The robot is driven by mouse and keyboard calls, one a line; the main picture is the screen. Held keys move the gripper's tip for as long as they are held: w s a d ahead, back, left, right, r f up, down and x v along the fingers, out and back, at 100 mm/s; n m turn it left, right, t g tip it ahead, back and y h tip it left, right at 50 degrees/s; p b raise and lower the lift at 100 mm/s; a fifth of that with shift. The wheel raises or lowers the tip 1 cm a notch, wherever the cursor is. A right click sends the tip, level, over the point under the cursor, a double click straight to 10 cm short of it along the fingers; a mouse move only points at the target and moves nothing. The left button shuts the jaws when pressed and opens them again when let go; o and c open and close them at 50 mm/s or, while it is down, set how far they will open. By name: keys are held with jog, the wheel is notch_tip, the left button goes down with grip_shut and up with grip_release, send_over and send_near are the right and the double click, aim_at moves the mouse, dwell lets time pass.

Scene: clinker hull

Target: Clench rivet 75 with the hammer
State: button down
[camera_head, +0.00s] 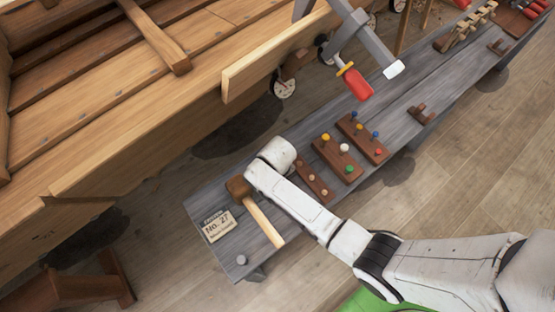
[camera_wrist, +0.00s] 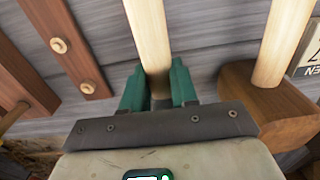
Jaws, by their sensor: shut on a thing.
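My gripper (camera_wrist: 157,78) has green fingers and is shut on a pale wooden handle (camera_wrist: 150,35), seemingly the hammer's, in the wrist view. The head of this tool is out of sight. In the head view my arm's white end covers the gripper and what it holds, above the grey bench. The wooden hull (camera_head: 120,135) fills the left of the head view, with small dark spots on its planks. I cannot tell which rivet is number 75.
A wooden mallet (camera_head: 240,188) lies on the grey bench (camera_head: 290,225) beside my arm, near a "No. 27" sign (camera_head: 217,228). It also shows in the wrist view (camera_wrist: 275,112). Brown peg boards (camera_head: 338,160) lie right of my arm. A red-handled clamp (camera_head: 356,84) stands above the bench.

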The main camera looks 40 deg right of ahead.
jog(key=shift+r+p, duration=0.75)
jog(key=shift+p, duration=0.15)
notch_tip(320, 180, up, 8)
jog(key=p, duration=0.8)
jog(key=shift+f, duration=0.1)
jog(key=c, duration=1.5)
grip_release()
grip_shut()
jog(key=shift+w, duration=0.1)
